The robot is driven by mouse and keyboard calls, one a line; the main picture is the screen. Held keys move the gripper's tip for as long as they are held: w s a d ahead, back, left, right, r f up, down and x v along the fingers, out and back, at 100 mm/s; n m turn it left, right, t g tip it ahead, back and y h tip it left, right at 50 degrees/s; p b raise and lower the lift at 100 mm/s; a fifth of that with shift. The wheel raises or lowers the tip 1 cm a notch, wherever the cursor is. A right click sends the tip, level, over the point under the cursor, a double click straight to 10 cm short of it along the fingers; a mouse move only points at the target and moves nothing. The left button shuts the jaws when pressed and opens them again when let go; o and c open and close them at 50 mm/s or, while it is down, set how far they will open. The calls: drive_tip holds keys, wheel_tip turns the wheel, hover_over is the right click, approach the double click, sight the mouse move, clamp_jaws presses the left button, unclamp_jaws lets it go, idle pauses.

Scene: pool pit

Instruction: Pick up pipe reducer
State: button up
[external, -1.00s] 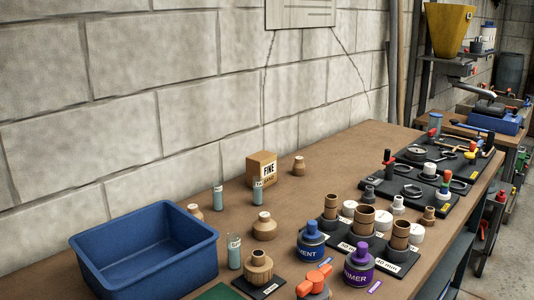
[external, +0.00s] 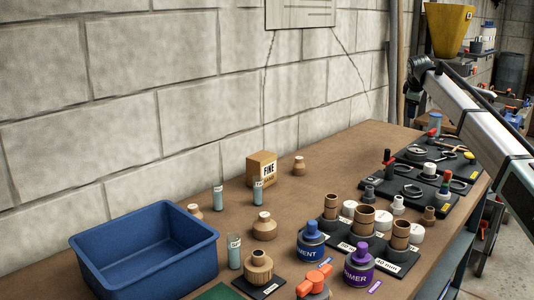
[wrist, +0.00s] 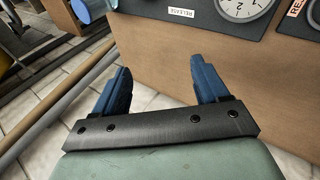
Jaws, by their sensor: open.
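Several tapered fittings could be the pipe reducer; I cannot tell which. Smaller tan ones stand farther back (external: 299,167) and beside the blue bin (external: 195,211). Grey (external: 369,194) and pale (external: 398,204) ones stand at the right. My gripper (wrist: 164,88) is open and empty in the wrist view, its two blue fingers apart over the floor beside a bench edge. It is far from these fittings.
The blue bin (external: 145,254) fills the front left. Brown pipe pieces (external: 364,219), a blue bottle (external: 311,242) and a purple bottle (external: 358,266) crowd the front right. A black tool board (external: 420,217) lies behind them. Bare bench (external: 325,178) lies in the middle.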

drive_tip(key=s+a+f+g+y, duration=0.1)
drive_tip(key=s+a, duration=0.1)
drive_tip(key=a, duration=1)
drive_tip(key=s+a+f+g+y, duration=0.1)
drive_tip(key=s+a+y, duration=0.15)
drive_tip(key=a, duration=0.95)
drive_tip(key=g, duration=0.4)
approach(299, 158)
drive_tip(key=shift+y, duration=0.35)
wheel_tip(299, 158, down, 6)
drive_tip(key=shift+s+a+f, duration=0.15)
drive_tip(key=shift+s, duration=0.05)
drive_tip(key=shift+w+a+f, duration=0.1)
drive_tip(key=shift+w+f, duration=0.05)
drive_tip(key=shift+f, duration=0.8)
drive_tip(key=shift+w+f, duration=0.2)
drive_tip(key=shift+f, duration=0.8)
drive_tip(key=shift+w+f, duration=0.15)
drive_tip(key=shift+f, duration=0.8)
drive_tip(key=shift+c, duration=0.2)
drive_tip(key=c, duration=1.2)
drive_tip(key=shift+o, duration=0.2)
